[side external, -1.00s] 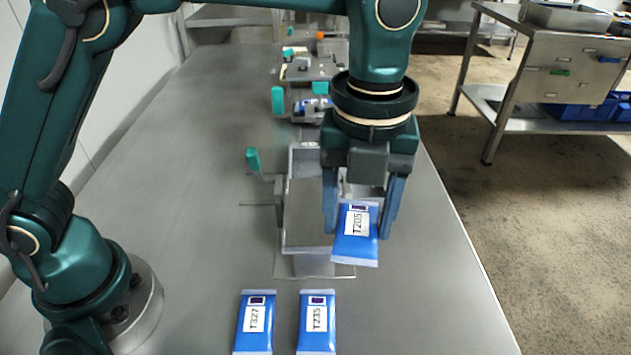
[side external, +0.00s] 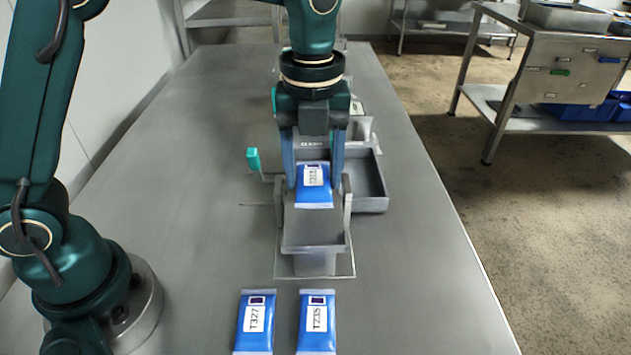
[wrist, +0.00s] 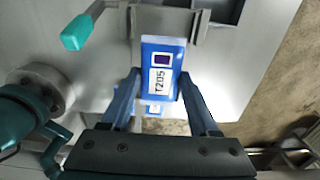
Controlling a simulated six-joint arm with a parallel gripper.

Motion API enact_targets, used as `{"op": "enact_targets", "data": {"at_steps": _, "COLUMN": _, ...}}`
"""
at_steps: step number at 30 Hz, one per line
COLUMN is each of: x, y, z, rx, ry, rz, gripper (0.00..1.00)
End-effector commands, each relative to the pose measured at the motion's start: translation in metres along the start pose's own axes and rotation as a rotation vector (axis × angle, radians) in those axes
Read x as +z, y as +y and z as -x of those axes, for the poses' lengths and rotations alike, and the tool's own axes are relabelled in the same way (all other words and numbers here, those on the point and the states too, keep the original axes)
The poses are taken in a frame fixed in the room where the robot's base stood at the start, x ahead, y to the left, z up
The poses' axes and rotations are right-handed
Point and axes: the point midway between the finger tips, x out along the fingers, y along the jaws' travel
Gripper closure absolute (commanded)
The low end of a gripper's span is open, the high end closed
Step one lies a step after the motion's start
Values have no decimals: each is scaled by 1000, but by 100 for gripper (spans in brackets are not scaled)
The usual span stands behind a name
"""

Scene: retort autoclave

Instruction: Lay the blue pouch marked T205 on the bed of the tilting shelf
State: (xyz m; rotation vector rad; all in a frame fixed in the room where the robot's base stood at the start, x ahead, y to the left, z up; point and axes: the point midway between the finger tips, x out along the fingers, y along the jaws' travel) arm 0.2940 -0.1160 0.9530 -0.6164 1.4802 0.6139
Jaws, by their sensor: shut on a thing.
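The blue pouch marked T205 (side external: 313,187) is between the fingers of my gripper (side external: 314,180), which is shut on it. In the side view the pouch hangs over the tilting shelf (side external: 314,230), a grey metal bed between two upright side brackets. I cannot tell whether the pouch touches the bed. The wrist view shows the pouch (wrist: 161,75) face up with its label readable, and my gripper (wrist: 161,88) holding it from both sides. The pouch hides part of the shelf. A teal-handled lever (side external: 253,160) stands at the shelf's left.
Two other blue pouches, T327 (side external: 255,322) and T235 (side external: 317,322), lie on the table in front of the shelf. A grey tray (side external: 372,190) sits behind and right of the shelf.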

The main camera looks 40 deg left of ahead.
Motion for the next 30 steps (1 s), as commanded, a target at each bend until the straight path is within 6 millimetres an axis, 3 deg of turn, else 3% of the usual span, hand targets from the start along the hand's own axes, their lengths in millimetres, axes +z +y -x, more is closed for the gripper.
{"op": "enact_targets", "data": {"at_steps": 9, "x": -1, "y": 1, "z": -39, "rx": 3, "ry": 2, "rz": 1, "gripper": 94}}
{"op": "enact_targets", "data": {"at_steps": 21, "x": 0, "y": 0, "z": -43, "rx": 1, "ry": 0, "rz": 1, "gripper": 94}}
{"op": "enact_targets", "data": {"at_steps": 22, "x": 0, "y": 0, "z": -43, "rx": 0, "ry": 0, "rz": 1, "gripper": 27}}
{"op": "enact_targets", "data": {"at_steps": 23, "x": 0, "y": 0, "z": -43, "rx": 0, "ry": 0, "rz": 1, "gripper": 16}}
{"op": "enact_targets", "data": {"at_steps": 24, "x": 0, "y": 0, "z": -43, "rx": 0, "ry": 0, "rz": 1, "gripper": 9}}
{"op": "enact_targets", "data": {"at_steps": 30, "x": 0, "y": 0, "z": -42, "rx": 0, "ry": 0, "rz": 1, "gripper": 9}}
